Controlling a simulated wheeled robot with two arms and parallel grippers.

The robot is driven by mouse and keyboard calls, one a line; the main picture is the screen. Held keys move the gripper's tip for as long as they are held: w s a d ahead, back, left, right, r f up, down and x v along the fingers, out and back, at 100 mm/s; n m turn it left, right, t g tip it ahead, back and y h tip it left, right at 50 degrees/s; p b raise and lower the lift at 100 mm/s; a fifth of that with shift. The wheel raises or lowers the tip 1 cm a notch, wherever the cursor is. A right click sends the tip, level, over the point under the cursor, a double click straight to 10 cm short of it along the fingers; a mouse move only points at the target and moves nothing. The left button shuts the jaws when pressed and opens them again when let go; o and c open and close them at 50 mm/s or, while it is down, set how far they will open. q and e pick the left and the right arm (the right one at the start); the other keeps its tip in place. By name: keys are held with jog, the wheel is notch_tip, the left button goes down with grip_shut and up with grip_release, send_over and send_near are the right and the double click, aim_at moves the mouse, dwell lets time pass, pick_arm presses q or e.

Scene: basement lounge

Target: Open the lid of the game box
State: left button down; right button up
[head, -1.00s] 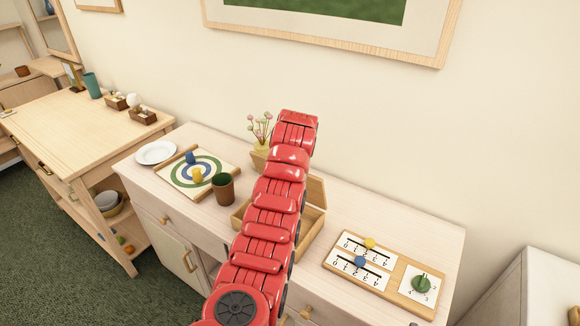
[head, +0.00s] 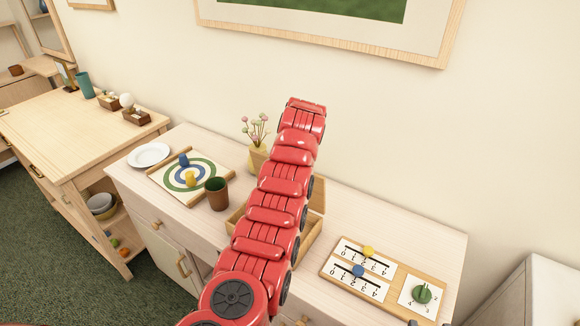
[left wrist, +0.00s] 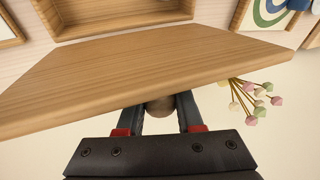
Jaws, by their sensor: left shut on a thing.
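The wooden game box (head: 312,228) stands on the pale cabinet, mostly hidden behind my red arm in the head view. Its lid (head: 318,194) is raised, and part of it shows just right of the arm. In the left wrist view the lid (left wrist: 170,65) spans the picture, with the open box (left wrist: 75,27) beyond its edge. My left gripper (left wrist: 160,112) is shut on a round knob (left wrist: 160,106) at the lid. The gripper is hidden in the head view. My right gripper is not in view.
A brown cup (head: 216,194), a target board (head: 205,165) and a white plate (head: 149,155) stand left of the box. A flower vase (head: 257,157) is behind it. A counting board (head: 390,290) lies to the right. The wall is close behind.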

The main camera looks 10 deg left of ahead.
pick_arm(q)
jog(key=shift+f, duration=0.2)
jog(key=c, duration=0.9)
grip_release()
jog(key=o, duration=0.4)
jog(key=shift+c, duration=0.2)
jog(key=shift+r, duration=0.1)
jog(key=b+v, duration=0.4)
jog(key=v, duration=1.3)
jog(key=shift+r, duration=0.2)
